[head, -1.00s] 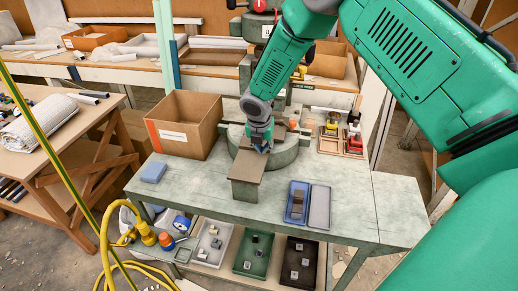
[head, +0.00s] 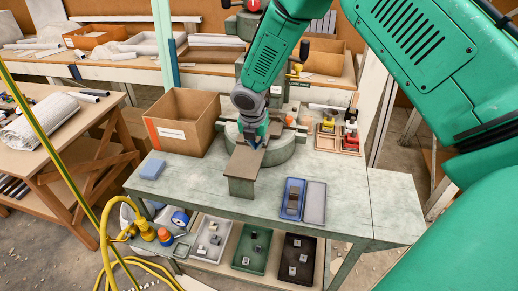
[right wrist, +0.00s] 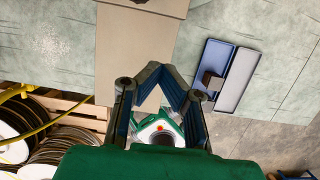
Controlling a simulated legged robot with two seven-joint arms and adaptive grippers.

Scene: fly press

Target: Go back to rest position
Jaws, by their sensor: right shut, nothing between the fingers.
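My right arm, green, comes in from the upper right of the head view. My left gripper does not show in the head view.
A cardboard box (head: 184,122) stands left of the press. A blue sponge (head: 152,169) lies at the bench's left. Coloured bins sit on the shelf below. The bench's right end is clear.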

